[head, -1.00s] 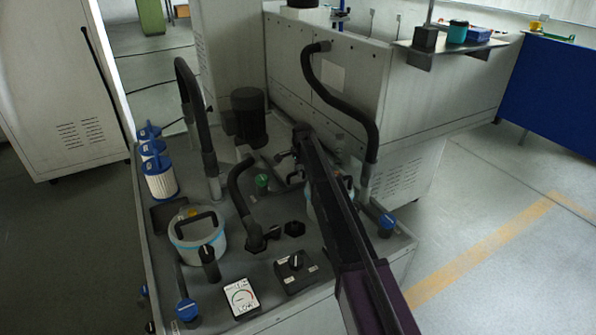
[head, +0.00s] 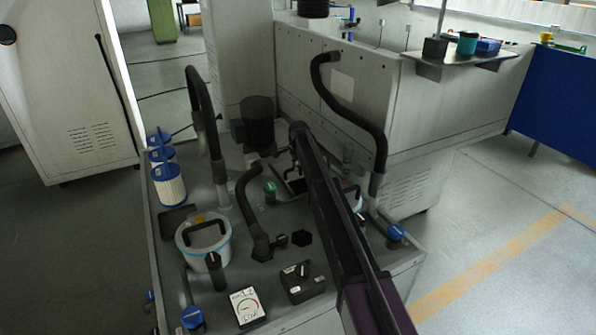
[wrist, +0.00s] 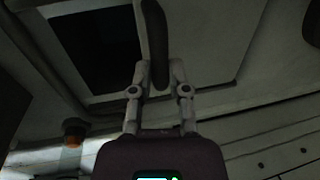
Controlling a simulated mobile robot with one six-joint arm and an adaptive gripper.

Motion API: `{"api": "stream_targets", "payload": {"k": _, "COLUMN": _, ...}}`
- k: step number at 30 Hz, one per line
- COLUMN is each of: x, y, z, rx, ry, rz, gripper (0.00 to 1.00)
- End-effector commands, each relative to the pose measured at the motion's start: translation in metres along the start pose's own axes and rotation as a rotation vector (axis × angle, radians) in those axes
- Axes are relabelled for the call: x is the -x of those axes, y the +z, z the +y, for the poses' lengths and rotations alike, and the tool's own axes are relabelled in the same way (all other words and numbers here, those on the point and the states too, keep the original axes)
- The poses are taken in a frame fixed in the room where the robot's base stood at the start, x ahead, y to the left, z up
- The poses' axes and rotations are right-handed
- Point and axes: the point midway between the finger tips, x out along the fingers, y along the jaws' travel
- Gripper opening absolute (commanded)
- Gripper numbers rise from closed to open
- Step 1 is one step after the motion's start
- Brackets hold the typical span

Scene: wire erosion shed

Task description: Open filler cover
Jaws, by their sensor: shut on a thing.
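In the wrist view my gripper (wrist: 158,92) has its two fingers closed on a dark upright handle (wrist: 155,45). I take the pale flat plate (wrist: 210,50) under the handle to be the filler cover. Left of the handle, inside the same frame, is a dark rectangular opening (wrist: 95,45), so the cover looks partly slid to the right. In the head view my arm reaches over the tank top, and its links hide most of the cover and the handle. A bit of the dark opening (head: 297,187) shows beside the arm.
On the tank top (head: 240,270) stand a curved black hose (head: 247,205), a white bucket (head: 190,254), a dark motor (head: 258,125), blue-capped filters (head: 170,185) and a knob box (head: 302,282). A tall hose (head: 372,120) rises right of my arm. Floor is clear at right.

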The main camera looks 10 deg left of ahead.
Motion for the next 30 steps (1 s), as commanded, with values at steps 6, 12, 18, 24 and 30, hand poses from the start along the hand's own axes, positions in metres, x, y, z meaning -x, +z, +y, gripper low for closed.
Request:
{"api": "stream_targets", "payload": {"k": 6, "x": 0.000, "y": 0.001, "z": 0.001, "rx": 0.001, "ry": 0.000, "rz": -0.001, "gripper": 0.00}}
{"api": "stream_targets", "payload": {"k": 12, "x": 0.000, "y": 0.001, "z": 0.001, "rx": 0.000, "ry": 0.000, "rz": -0.001, "gripper": 0.57}}
{"api": "stream_targets", "payload": {"k": 18, "x": 0.000, "y": 0.001, "z": 0.001, "rx": 0.000, "ry": 0.000, "rz": -0.001, "gripper": 0.57}}
{"api": "stream_targets", "payload": {"k": 24, "x": 0.001, "y": 0.001, "z": 0.003, "rx": 0.000, "ry": 0.000, "rz": 0.000, "gripper": 0.57}}
{"api": "stream_targets", "payload": {"k": 30, "x": 0.003, "y": 0.001, "z": 0.015, "rx": 0.000, "ry": 0.000, "rz": 0.000, "gripper": 0.57}}
